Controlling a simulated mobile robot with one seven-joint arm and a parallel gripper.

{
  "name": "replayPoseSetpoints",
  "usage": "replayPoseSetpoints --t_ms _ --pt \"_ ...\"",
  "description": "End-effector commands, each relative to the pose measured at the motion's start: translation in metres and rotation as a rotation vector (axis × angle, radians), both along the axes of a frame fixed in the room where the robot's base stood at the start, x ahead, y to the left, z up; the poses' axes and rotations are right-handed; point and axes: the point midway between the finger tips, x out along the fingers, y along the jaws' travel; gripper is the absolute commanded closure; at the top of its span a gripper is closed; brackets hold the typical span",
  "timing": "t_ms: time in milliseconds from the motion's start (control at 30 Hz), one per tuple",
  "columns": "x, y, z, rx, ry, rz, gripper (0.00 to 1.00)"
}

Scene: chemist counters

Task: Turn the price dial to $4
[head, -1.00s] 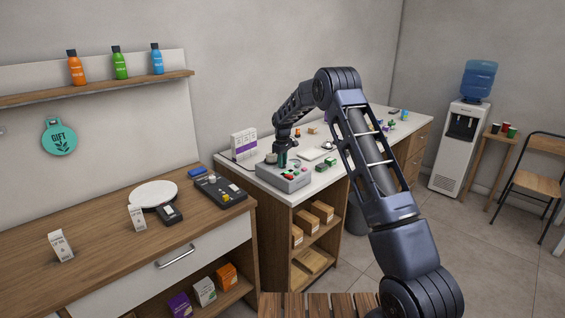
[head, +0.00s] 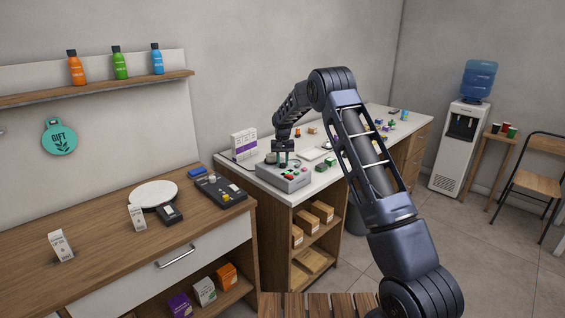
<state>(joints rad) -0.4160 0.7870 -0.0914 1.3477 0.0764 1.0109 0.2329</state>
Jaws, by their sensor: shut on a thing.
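A grey box-shaped device (head: 290,180) with red and green buttons on its sloped front stands at the near end of the white counter. My gripper (head: 283,162) points straight down onto the top of this device, near its back left. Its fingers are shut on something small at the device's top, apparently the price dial. The dial itself is hidden by the fingers, and I cannot read its setting or any price marks at this size.
A white and purple box (head: 243,146) stands behind the device, close to the left of my gripper. Small green items (head: 326,164) lie to its right. A wooden counter (head: 100,222) with a scale (head: 153,194) and a dark terminal (head: 220,189) is at front left.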

Motion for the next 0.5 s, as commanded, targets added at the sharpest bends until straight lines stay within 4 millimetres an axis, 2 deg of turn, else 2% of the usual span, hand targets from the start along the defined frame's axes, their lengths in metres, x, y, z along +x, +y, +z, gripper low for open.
replayPoseSetpoints --t_ms 200,500 --pt "0.0008 -0.0002 0.001 0.0 -0.003 -0.188 0.96" --pt "0.0008 0.0001 0.0012 0.0 -0.003 -0.377 0.96"
